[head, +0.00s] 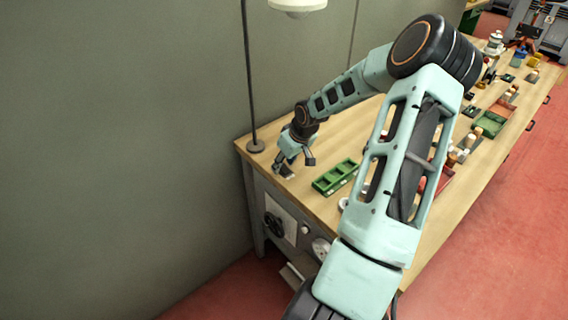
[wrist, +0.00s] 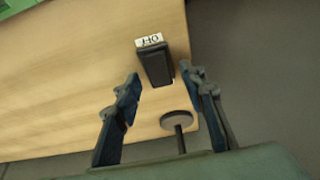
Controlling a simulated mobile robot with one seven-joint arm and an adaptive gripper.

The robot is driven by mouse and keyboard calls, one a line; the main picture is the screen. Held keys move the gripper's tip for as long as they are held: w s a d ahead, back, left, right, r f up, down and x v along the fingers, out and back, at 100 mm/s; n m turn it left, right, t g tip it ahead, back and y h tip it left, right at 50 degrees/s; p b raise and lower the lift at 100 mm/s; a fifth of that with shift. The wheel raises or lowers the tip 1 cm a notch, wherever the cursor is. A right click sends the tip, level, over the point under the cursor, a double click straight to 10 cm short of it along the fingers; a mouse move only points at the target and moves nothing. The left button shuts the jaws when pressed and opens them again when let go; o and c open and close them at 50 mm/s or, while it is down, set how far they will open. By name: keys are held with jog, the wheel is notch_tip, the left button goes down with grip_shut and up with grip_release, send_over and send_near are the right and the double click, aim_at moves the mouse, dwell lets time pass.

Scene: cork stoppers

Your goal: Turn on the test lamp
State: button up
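The test lamp stands at the near-left corner of the bench, with a thin dark pole (head: 249,75), a round base (head: 255,146) and a pale shade (head: 297,5) cut off by the top edge. I cannot tell whether it is lit. In the wrist view the lamp's round base (wrist: 175,118) lies low between the fingers. A small dark switch box (wrist: 156,66) with a white marked label lies on the bench; it also shows in the head view (head: 286,172). My gripper (wrist: 160,74) is open and empty, its fingertips pointing at the box. In the head view my gripper (head: 293,158) is just above it.
A green divided tray (head: 336,177) lies right of the box. More trays, stoppers and bottles stand farther along the bench (head: 318,204), partly hidden by my arm. A grey wall (head: 120,150) runs along the left. Bare wood lies around the box.

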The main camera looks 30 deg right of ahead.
jog(key=shift+f, duration=0.1)
jog(key=shift+c, duration=0.6)
grip_shut()
jog(key=shift+w, duration=0.1)
jog(key=shift+w+g+p, duration=0.15)
jog(key=shift+g+p, duration=0.2)
jog(key=shift+g, duration=0.15)
jog(key=shift+w+f+g+h, duration=0.1)
jog(key=shift+w+g+h, duration=0.1)
jog(key=shift+g, duration=0.65)
jog(key=shift+w+g+h, duration=0.1)
jog(key=shift+w+g, duration=0.05)
jog(key=shift+g, duration=0.7)
jog(key=shift+o, duration=0.6)
grip_release()
